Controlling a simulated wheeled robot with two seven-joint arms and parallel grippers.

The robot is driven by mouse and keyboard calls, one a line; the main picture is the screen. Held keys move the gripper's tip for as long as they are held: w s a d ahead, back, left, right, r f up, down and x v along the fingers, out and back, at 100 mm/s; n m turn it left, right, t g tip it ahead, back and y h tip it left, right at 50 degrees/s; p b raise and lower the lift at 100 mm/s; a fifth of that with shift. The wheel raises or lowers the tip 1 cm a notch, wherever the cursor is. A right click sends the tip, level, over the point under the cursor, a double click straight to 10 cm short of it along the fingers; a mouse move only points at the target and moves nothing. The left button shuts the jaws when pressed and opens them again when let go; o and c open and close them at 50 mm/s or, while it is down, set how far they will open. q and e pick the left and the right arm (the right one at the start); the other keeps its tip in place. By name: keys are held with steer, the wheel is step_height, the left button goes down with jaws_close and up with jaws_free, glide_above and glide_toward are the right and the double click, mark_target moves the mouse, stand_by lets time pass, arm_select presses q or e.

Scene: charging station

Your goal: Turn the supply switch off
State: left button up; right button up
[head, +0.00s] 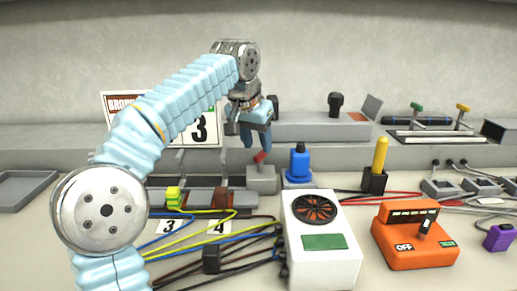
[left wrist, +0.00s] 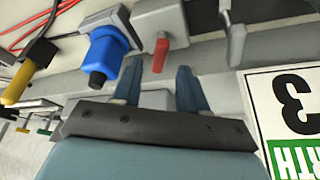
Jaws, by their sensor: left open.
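A grey box (head: 261,180) with a short red lever (head: 260,157) stands at the middle of the bench; it looks like the supply switch, though no label on it is readable. My left gripper (head: 257,143) hangs just above the lever, pointing down, with its blue fingers apart and nothing between them. In the left wrist view the red lever (left wrist: 160,55) lies just past the fingertips (left wrist: 159,72), roughly centred between them. I cannot tell whether a finger touches it. My right gripper is not in view.
A blue plug-like part (head: 299,162) stands close right of the grey box. A white unit with a fan (head: 325,255) and an orange box marked OFF (head: 405,260) are in front. Cables run across the bench. A number 3 sign (head: 205,128) stands behind my left arm.

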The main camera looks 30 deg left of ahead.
mark_target(260, 153)
arm_select(q)
steer(key=shift+x, duration=1.5)
jaws_close()
